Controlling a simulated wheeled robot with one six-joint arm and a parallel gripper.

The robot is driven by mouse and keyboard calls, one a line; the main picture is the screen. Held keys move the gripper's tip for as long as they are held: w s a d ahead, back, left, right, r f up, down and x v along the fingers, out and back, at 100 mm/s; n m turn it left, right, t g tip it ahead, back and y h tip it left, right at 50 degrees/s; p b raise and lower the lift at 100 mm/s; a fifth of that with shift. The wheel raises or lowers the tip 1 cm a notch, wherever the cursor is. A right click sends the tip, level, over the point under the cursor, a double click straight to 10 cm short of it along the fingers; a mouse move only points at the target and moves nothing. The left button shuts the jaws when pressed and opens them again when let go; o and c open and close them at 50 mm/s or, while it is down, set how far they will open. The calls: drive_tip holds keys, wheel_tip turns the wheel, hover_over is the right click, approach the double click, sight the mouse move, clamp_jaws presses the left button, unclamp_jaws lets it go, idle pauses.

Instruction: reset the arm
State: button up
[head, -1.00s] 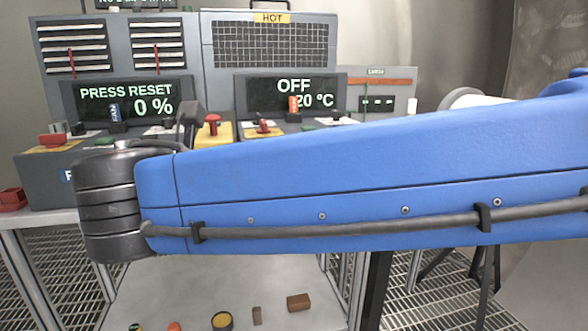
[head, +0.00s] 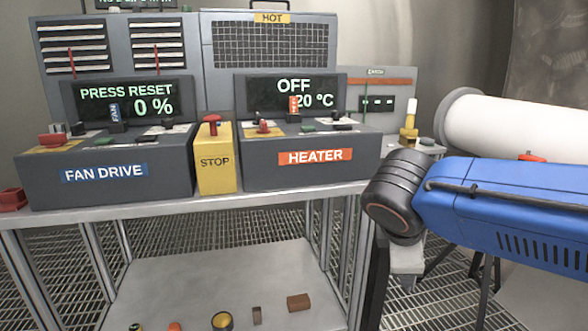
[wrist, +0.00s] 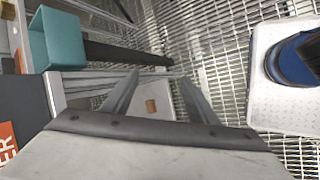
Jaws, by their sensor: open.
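My arm's blue link and dark round joint (head: 398,195) reach in from the right in the head view, in front of the bench's right end. My gripper (wrist: 160,76) shows only in the wrist view. Its two grey fingers stand apart with nothing held between them. They point down toward the lower shelf and the grating floor. The gripper is out of sight in the head view.
The fan drive box (head: 110,185), yellow stop box (head: 214,180) and heater box (head: 310,170) stand on the bench. A white cylinder (head: 500,125) is behind my arm. A teal container (wrist: 55,40) lies left of my gripper. A brown block (head: 298,302) is on the lower shelf.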

drive_tip(key=s+d+f+m+g+y, duration=0.1)
drive_tip(key=s+d+f+m+y, duration=0.3)
drive_tip(key=s+f+m, duration=0.6)
drive_tip(key=shift+s+d+f+m, duration=0.45)
drive_tip(key=shift+d+m, duration=0.95)
drive_tip(key=shift+m, duration=1.2)
drive_tip(key=shift+r, duration=0.1)
idle(0.3)
